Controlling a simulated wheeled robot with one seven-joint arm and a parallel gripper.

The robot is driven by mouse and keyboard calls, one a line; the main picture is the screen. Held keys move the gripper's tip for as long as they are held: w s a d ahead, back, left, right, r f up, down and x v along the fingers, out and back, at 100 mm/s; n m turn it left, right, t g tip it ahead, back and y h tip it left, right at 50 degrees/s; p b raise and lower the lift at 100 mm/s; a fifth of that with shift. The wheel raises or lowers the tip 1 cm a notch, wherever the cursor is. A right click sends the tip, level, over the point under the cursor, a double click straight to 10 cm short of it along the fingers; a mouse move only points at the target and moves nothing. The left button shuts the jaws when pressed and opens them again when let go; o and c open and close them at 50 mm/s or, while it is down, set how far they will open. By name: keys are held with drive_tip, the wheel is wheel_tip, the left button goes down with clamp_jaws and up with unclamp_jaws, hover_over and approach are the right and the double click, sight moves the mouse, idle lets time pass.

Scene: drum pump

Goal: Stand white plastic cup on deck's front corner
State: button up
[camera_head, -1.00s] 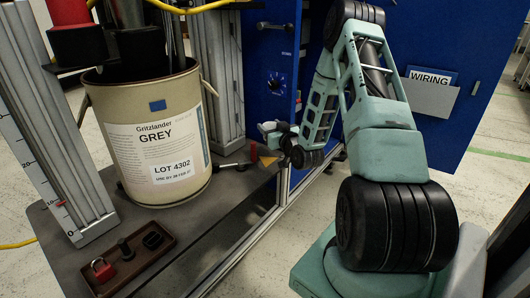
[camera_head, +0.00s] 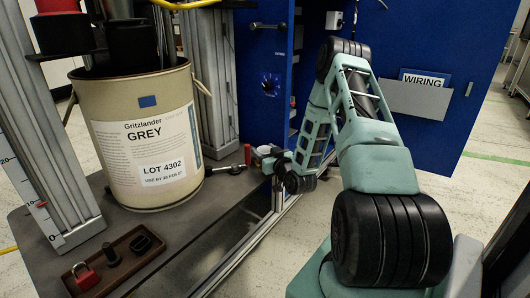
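The deck (camera_head: 170,232) is the dark grey platform in the lower left, with its front edge running diagonally toward the blue cabinet. I cannot make out a white plastic cup on the deck or elsewhere. My gripper (camera_head: 262,154) is small and far off at the end of my teal arm, by the deck's right end near the cabinet. A small pale shape shows at it, but I cannot tell whether this is a finger or something held. Its fingers are too small to read.
A beige drum (camera_head: 146,140) labelled Grey stands on the deck. A brown tray (camera_head: 130,248) with a red padlock (camera_head: 86,277) and dark parts lies at the front left. A red-ended tool (camera_head: 247,155) lies near my gripper. The blue cabinet (camera_head: 262,70) stands behind, door open.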

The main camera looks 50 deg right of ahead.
drive_tip(key=shift+o, duration=1.2)
drive_tip(key=shift+r, duration=0.25)
drive_tip(key=p+v, duration=0.4)
drive_tip(key=v, duration=0.8)
drive_tip(key=shift+p, duration=0.4)
drive_tip(key=shift+f, duration=0.1)
